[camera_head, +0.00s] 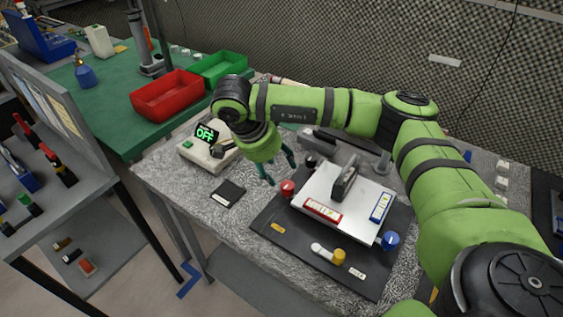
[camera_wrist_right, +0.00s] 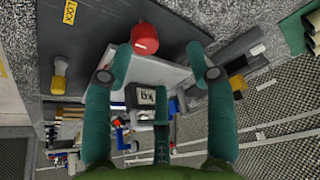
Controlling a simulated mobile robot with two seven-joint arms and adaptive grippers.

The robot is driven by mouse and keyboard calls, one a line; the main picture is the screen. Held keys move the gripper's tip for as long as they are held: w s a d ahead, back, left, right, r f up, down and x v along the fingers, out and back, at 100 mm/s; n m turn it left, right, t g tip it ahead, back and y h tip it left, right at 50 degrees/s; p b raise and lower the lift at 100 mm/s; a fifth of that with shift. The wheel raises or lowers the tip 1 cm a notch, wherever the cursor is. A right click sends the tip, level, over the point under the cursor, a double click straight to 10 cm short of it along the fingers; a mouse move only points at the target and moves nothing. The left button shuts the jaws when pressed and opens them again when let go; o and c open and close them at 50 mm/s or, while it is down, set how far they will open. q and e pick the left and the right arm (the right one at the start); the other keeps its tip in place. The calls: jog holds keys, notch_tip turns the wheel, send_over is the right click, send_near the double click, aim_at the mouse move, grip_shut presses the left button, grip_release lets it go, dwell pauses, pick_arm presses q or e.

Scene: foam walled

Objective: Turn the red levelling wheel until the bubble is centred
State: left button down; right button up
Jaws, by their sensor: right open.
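The red levelling wheel (camera_head: 288,188) sits at the left corner of a white plate (camera_head: 318,186) on a dark base (camera_head: 290,240). My right gripper (camera_head: 281,174) is open and empty, pointing down close to the wheel. In the right wrist view the red wheel (camera_wrist_right: 145,38) shows just beyond and between the open fingertips (camera_wrist_right: 158,75); whether a finger touches it I cannot tell. A red-framed level (camera_head: 322,210) lies along the plate's front edge and a blue-framed level (camera_head: 381,207) along its right edge. Their bubbles are too small to read. My left gripper is not in view.
A blue wheel (camera_head: 391,240) is at the plate's right corner. A yellow knob (camera_head: 339,257) is in front. A box reading OFF (camera_head: 207,148) and a black pad (camera_head: 228,193) lie to the left.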

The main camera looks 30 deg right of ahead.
aim_at(288, 184)
jog(key=f, duration=0.1)
jog(key=s+f+p, duration=0.1)
jog(key=s+d+f, duration=0.1)
jog(key=f, duration=0.1)
jog(key=shift+d+p, duration=0.1)
jog(key=shift+p, duration=0.3)
jog(key=shift+d+f, duration=0.15)
jog(key=shift+f, duration=0.45)
jog(key=shift+c, duration=0.4)
jog(key=shift+w, duration=0.1)
jog(key=c, duration=1)
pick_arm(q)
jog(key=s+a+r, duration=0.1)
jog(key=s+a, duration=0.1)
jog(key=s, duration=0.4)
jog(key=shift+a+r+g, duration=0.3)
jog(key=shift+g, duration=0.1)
pick_arm(e)
jog(key=shift+d+r, duration=0.1)
